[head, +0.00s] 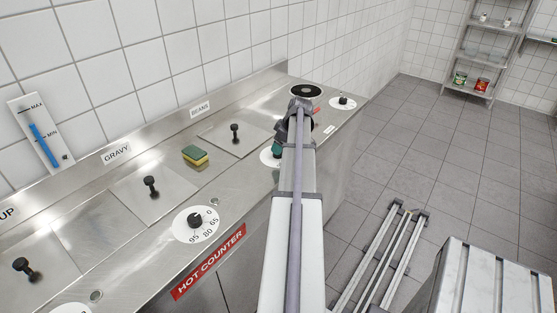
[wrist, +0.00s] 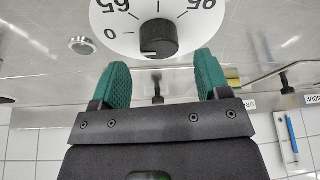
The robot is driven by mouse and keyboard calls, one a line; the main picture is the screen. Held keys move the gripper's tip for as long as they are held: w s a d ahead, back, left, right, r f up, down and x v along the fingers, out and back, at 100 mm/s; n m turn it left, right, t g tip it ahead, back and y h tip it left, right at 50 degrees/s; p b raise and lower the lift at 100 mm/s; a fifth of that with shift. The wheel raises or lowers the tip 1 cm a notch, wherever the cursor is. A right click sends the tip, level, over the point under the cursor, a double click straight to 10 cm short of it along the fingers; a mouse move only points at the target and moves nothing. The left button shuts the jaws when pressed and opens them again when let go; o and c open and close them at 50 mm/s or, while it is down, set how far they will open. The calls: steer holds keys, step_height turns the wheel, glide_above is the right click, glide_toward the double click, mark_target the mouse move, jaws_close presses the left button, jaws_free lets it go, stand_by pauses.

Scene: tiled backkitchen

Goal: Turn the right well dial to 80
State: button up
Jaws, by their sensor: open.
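The right well dial shows in the wrist view as a white disc (wrist: 105,14) with a black knob (wrist: 157,38). Its figures appear upside down: 0, 65 and part of 95; 80 is not visible. A short pale mark shows on the knob, but I cannot tell its exact setting. In the head view only the left edge of this dial (head: 265,156) shows; my arm hides the rest. My gripper (wrist: 160,80) has two green fingers spread apart and empty, with the knob just beyond the gap between their tips. In the head view my gripper (head: 277,146) is mostly hidden.
Another dial (head: 208,231) sits by the gravy well, and one (head: 343,104) near the round hotplate (head: 307,90). A yellow-green sponge (head: 195,156) lies on the counter. Black lid knobs (head: 235,133) stand up from the wells. A tiled wall runs behind.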

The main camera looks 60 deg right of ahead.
steer(key=b+x, duration=0.1)
steer(key=x, duration=0.2)
steer(key=shift+s+f, duration=0.1)
steer(key=c, duration=0.9)
